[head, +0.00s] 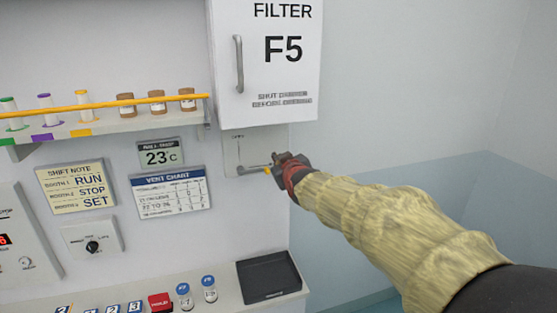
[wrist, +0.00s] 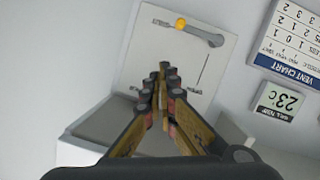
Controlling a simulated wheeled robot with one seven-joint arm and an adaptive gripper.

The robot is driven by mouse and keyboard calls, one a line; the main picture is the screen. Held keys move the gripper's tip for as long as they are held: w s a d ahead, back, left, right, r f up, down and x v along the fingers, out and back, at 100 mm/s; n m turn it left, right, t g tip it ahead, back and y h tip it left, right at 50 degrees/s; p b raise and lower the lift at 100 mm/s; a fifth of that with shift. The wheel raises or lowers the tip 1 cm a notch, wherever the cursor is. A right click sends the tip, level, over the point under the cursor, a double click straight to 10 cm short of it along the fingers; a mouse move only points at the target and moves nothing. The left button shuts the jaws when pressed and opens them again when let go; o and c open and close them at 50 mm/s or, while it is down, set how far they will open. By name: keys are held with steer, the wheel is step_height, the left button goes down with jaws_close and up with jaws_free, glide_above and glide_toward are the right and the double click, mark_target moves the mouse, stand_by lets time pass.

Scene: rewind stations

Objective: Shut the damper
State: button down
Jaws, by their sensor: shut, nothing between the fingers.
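The damper is a small pale panel (head: 243,147) under the filter box. Its grey lever (wrist: 203,33) lies roughly horizontal and has an orange-yellow knob (head: 267,170). The knob shows at the top of the wrist view (wrist: 181,23), beside a small marking too blurred to read. A thin line runs up the panel from near the lever's pivot. My gripper (head: 279,158) is shut and empty, in front of the panel's right part. In the wrist view its fingertips (wrist: 164,72) are together, apart from the knob in the picture. My gripper hides part of the panel in both views.
The white filter box F5 (head: 301,70) with its handle (head: 239,64) juts out directly above. A vent chart (head: 171,193) and temperature display (head: 160,156) are left. A ledge with a black tray (head: 270,278) is below. Free room lies right.

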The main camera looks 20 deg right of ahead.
stand_by(0.3)
steer(key=s+a+f+m+g, duration=0.15)
steer(key=s+f+g, duration=0.5)
steer(key=f, duration=0.65)
steer(key=s+a+f+g+b, duration=0.1)
steer(key=s+f, duration=0.1)
steer(key=s, duration=1)
steer(key=s+a+f+m+g+y+b, duration=0.1)
steer(key=s+f, duration=0.1)
steer(key=s, duration=1)
steer(key=s+a+f+g+b, duration=0.1)
steer(key=s+a+f, duration=0.1)
steer(key=s, duration=1.1)
steer(key=shift+f+m+b, duration=0.3)
steer(key=shift+f+m, duration=0.05)
steer(key=shift+f, duration=0.05)
